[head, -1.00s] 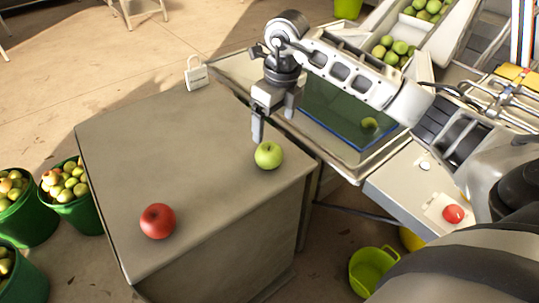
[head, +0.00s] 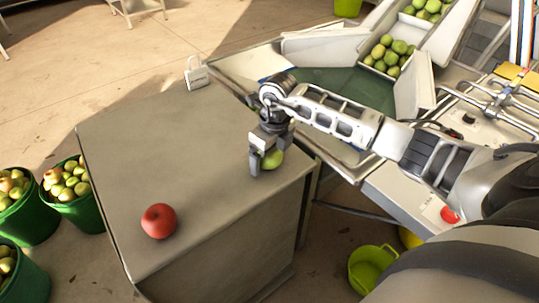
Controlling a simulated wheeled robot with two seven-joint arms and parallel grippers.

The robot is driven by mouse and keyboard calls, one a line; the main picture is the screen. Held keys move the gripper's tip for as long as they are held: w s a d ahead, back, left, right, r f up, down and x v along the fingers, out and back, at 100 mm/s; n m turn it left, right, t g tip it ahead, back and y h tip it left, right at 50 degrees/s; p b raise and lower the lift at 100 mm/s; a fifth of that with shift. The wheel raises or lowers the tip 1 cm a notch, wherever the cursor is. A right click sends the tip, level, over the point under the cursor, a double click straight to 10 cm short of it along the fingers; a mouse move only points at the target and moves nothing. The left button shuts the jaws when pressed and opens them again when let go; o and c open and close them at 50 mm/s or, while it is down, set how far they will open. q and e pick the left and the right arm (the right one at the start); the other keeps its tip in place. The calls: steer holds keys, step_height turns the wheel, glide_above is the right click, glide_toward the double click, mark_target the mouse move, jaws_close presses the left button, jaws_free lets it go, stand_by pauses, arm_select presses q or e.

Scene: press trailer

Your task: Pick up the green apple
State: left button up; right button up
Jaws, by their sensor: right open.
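The green apple (head: 272,160) sits on the grey table top (head: 190,140) near its right edge. My right gripper (head: 264,165) points down over it with its jaws open. One finger stands at the apple's left side, and the fingers and wrist hide part of the apple. I cannot tell whether the fingers touch it. The left gripper is not in view.
A red apple (head: 159,221) lies at the table's front left. A padlock-shaped white object (head: 196,74) stands at the back edge. A conveyor (head: 345,88) and a chute of green apples (head: 391,54) lie to the right. Green buckets (head: 75,205) stand left on the floor.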

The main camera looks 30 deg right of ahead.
steer(key=c, duration=1.2)
steer(key=shift+o, duration=0.2)
steer(key=shift+r, duration=0.1)
steer(key=shift+w+r, duration=0.1)
steer(key=shift+r, duration=0.4)
step_height(320, 180, up, 2)
steer(key=shift+r+b, duration=0.2)
steer(key=shift+b, duration=0.15)
steer(key=s+r+b, duration=0.1)
steer(key=s+r, duration=0.8)
steer(key=s, duration=0.5)
steer(key=shift+a+r+b, duration=0.15)
steer(key=shift+r+b, duration=0.1)
steer(key=shift+b, duration=0.1)
